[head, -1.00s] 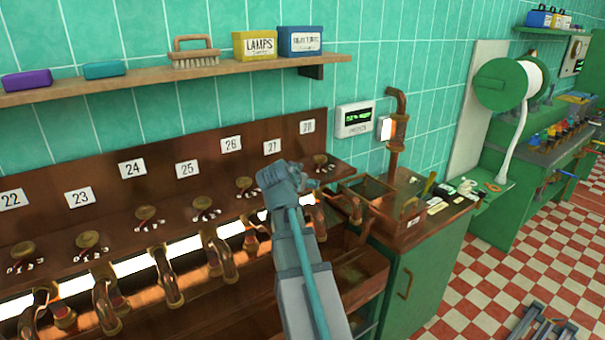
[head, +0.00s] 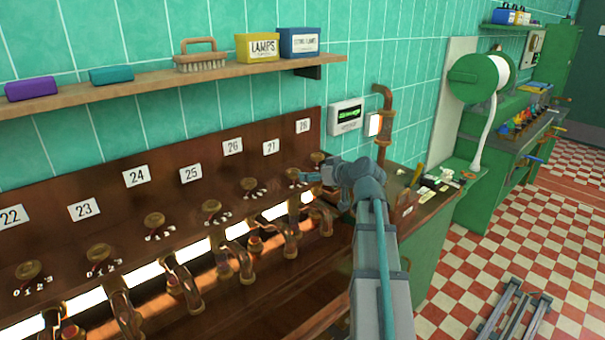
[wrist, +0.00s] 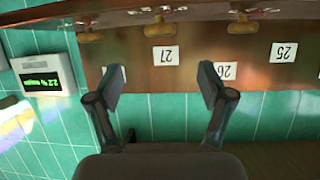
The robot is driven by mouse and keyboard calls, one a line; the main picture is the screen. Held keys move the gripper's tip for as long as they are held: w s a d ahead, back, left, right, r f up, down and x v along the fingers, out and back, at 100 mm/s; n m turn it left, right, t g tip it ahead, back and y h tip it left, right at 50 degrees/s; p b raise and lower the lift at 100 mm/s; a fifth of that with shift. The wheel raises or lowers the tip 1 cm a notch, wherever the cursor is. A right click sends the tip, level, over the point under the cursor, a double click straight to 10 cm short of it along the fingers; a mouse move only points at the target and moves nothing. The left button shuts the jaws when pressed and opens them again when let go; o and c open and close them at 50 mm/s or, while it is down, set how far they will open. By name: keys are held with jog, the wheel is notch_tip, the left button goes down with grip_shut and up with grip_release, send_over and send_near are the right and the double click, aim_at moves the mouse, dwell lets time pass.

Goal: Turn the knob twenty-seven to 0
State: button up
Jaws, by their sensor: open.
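Knob twenty-seven (wrist: 159,27) is a brass knob at the top of the upside-down wrist view, near its white label 27 (wrist: 166,55). In the head view its label 27 (head: 270,147) is clear, but the knob is small and partly hidden by my gripper, so its setting cannot be read. My gripper (wrist: 162,80) is open and empty, its two fingers spread with label 27 between them and the knob beyond. In the head view my gripper (head: 312,178) is in front of the right end of the panel, close to the knob. I cannot tell whether it touches anything.
Knob 26 (wrist: 242,24) and another brass knob (wrist: 97,32) flank knob twenty-seven. A shelf (head: 170,80) with boxes and a brush runs above. A small display (head: 347,117) hangs right of the panel.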

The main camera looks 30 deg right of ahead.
aim_at(295, 172)
jog(key=p+x, duration=0.3)
jog(key=x, duration=0.7)
jog(key=shift+w+a+f, duration=0.1)
jog(key=shift+w+f, duration=0.1)
jog(key=shift+w, duration=0.15)
jog(key=c, duration=1.2)
jog(key=shift+o, duration=0.2)
jog(key=shift+s+a+m+h, duration=0.1)
jog(key=shift+a+m+h, duration=0.15)
jog(key=shift+h, duration=0.25)
jog(key=shift+d+m+h, duration=0.1)
jog(key=shift+m+h, duration=0.35)
jog(key=shift+h, duration=0.05)
jog(key=o, duration=1.2)
jog(key=shift+c, duration=0.2)
